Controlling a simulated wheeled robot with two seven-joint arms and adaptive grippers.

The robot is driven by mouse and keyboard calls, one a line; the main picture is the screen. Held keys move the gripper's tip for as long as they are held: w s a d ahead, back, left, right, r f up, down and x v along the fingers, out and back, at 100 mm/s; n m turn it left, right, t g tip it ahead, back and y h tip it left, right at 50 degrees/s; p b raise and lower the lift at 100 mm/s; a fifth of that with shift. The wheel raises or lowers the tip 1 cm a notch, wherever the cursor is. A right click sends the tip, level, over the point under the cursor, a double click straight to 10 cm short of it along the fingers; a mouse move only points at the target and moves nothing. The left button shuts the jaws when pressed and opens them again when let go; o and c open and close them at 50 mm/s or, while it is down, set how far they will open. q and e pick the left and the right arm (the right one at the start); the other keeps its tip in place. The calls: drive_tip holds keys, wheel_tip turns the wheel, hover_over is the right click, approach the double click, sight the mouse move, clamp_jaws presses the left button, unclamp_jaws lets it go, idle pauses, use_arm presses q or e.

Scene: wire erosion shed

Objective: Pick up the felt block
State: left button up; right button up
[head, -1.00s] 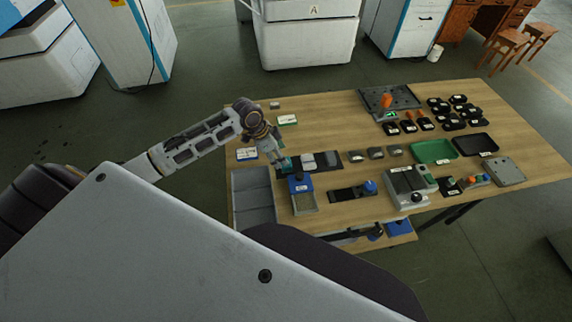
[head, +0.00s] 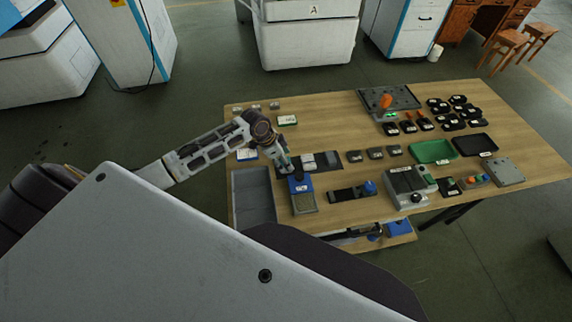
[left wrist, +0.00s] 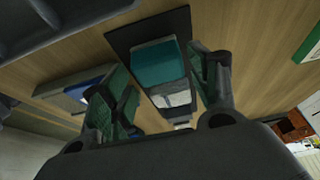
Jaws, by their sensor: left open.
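A teal block (left wrist: 158,65), which looks like the felt block, lies on a dark mat (left wrist: 118,38) in the left wrist view. A pale grey block (left wrist: 172,98) adjoins it. My left gripper (left wrist: 157,68) is open, with one green-padded finger on each side of the blocks. No contact is visible, and I cannot tell the height of the fingertips over the mat. In the head view my left gripper (head: 289,170) is at the left end of the dark mat (head: 334,160) and hides the teal block.
A grey bin (head: 253,190) stands left of a blue-ended tray (head: 304,196), both near the gripper. Small metal blocks (head: 375,153) lie to the right. Farther right are a green tray (head: 432,151) and several black dishes (head: 459,112). Bare wood shows behind the mat.

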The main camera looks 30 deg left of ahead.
use_arm(q)
drive_tip(key=shift+x, duration=1.1)
drive_tip(key=shift+c, duration=0.2)
drive_tip(key=c, duration=0.7)
